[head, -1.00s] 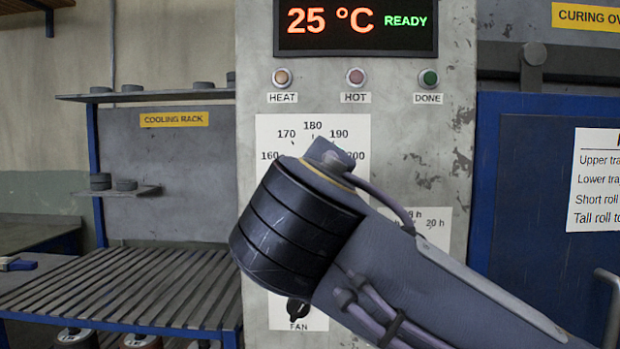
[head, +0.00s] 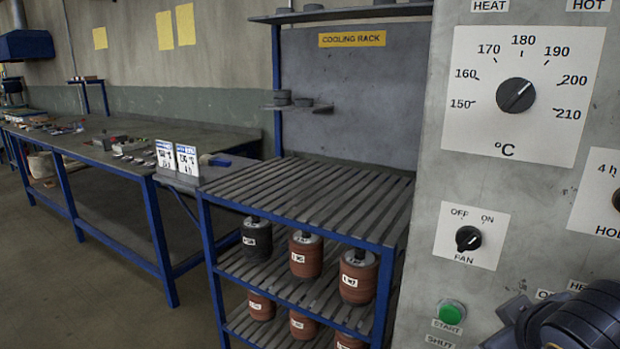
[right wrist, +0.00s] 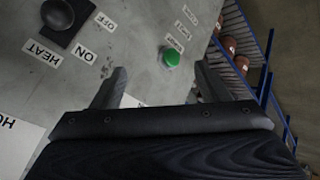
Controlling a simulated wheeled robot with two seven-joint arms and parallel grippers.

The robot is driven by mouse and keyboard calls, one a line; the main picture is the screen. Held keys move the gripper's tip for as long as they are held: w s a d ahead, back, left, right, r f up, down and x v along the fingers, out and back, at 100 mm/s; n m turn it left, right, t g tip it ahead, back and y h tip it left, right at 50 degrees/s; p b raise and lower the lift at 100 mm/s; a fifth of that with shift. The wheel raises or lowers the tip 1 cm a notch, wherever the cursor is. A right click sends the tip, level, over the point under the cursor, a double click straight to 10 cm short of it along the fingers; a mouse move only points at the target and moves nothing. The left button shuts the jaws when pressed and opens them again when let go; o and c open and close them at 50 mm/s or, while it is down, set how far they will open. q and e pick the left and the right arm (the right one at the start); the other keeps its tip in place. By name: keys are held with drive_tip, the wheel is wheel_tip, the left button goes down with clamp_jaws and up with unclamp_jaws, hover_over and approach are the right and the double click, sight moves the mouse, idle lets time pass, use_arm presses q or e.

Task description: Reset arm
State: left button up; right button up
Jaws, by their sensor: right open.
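My right gripper (right wrist: 160,88) is open and empty in the right wrist view, its two dark fingers pointing at the grey oven control panel. A green START button (right wrist: 171,57) shows beyond and between the fingertips, apart from them. In the head view only part of my right arm (head: 575,325) shows at the bottom right corner, near the panel. The START button also shows there (head: 450,312), left of the arm. My left gripper is not in view.
The control panel (head: 440,150) has a temperature dial (head: 515,95) and a fan knob (head: 468,238). The slatted cooling rack (head: 300,190) holds several reddish and dark rolls (head: 305,255) on its lower shelves. A long workbench (head: 110,140) stands at the left; the floor before it is clear.

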drive_tip(key=s+a+f+m+g+y, duration=0.1)
drive_tip(key=s+a+f+m+y, duration=0.3)
drive_tip(key=f, duration=0.4)
drive_tip(key=s+a+f+m+g+y, duration=0.1)
drive_tip(key=s+a+f+m+y, duration=0.15)
drive_tip(key=s+f, duration=0.5)
wheel_tip(320, 180, up, 13)
drive_tip(key=p, duration=1.3)
drive_tip(key=shift+w+g+p, duration=0.3)
drive_tip(key=shift+w+p, duration=0.1)
drive_tip(key=shift+w, duration=0.05)
drive_tip(key=shift+a+n, duration=0.1)
drive_tip(key=shift+n, duration=0.15)
drive_tip(key=shift+c, duration=0.5)
